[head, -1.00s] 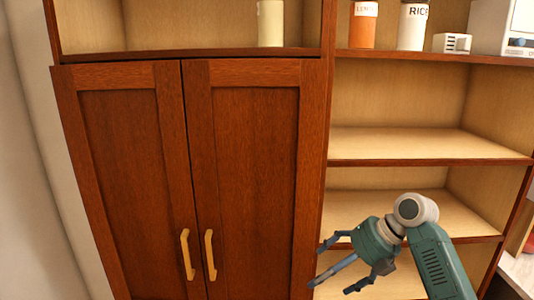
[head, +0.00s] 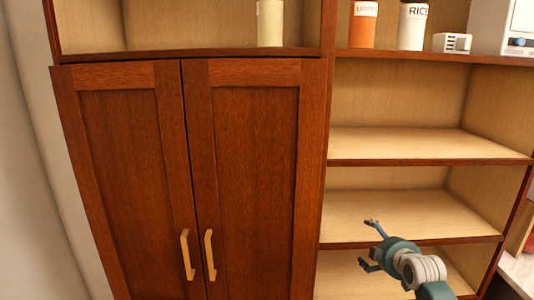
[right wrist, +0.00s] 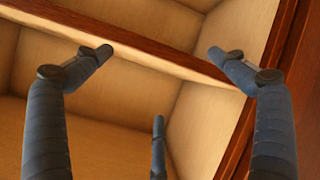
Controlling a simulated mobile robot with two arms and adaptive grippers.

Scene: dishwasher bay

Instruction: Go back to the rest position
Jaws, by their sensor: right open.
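My right gripper (head: 368,245) is at the lower right of the head view, in front of the lower open shelves. Its fingers are spread apart with nothing between them. In the right wrist view the open fingers (right wrist: 158,95) point at a shelf board and the pale back of the shelving, and they hold nothing. My left gripper is out of view.
A wooden cabinet (head: 150,150) with two shut doors and pale handles (head: 210,255) stands at the left. Open shelves (head: 400,215) at the right are bare lower down. An orange canister (head: 363,27), a rice canister (head: 412,28) and a cream canister (head: 270,24) stand higher up.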

